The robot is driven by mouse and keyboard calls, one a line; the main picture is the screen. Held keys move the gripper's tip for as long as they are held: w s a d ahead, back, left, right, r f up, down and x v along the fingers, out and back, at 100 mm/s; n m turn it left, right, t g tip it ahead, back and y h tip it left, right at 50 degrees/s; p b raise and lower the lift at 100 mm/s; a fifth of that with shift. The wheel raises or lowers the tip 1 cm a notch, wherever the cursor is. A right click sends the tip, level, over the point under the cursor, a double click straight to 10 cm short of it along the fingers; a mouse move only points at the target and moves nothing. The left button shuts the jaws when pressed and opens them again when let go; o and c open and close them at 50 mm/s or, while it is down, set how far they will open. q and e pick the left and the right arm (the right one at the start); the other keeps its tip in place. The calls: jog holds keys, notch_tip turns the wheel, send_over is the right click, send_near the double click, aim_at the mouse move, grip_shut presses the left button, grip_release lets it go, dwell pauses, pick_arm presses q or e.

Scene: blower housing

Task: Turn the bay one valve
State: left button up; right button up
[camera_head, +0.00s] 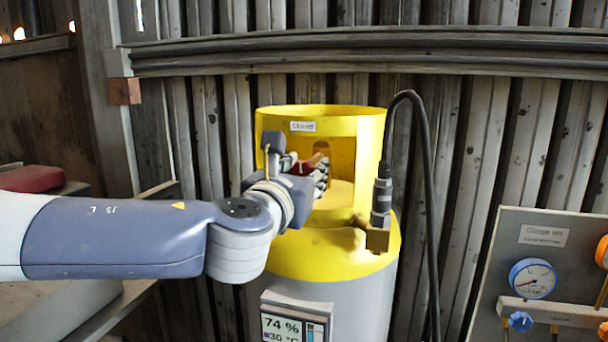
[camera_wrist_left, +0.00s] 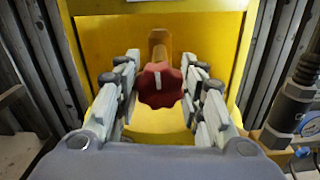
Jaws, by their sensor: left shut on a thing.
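The valve has a red lobed knob (camera_wrist_left: 160,86) with a white mark, on a brass-coloured stem (camera_wrist_left: 159,45) inside the yellow collar of a gas cylinder. In the head view the red knob (camera_head: 308,165) shows partly behind my left gripper (camera_head: 318,175). My left gripper reaches in through the collar's opening. In the left wrist view its two fingers (camera_wrist_left: 160,95) stand at either side of the knob, shut on it. The cylinder (camera_head: 335,262) is grey with a yellow top and stands upright. My right gripper is not in view.
A black hose (camera_head: 428,160) runs from a brass fitting (camera_head: 376,238) at the cylinder's right side. A gauge panel (camera_head: 545,250) stands at the right. A display (camera_head: 293,325) reading 74 % is on the cylinder's front. A red object (camera_head: 30,179) lies at far left.

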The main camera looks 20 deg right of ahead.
pick_arm(q)
jog(key=n+b, duration=0.2)
jog(key=n, duration=0.3)
jog(key=shift+f, duration=0.15)
jog(key=n+b, duration=0.1)
jog(key=n, duration=0.4)
jog(key=shift+n+b, duration=0.3)
jog(key=shift+n, duration=0.1)
jog(key=n+b, duration=0.1)
jog(key=n, duration=0.4)
jog(key=shift+n+b, duration=0.55)
jog(key=shift+n, duration=1.75)
jog(key=o, duration=1.1)
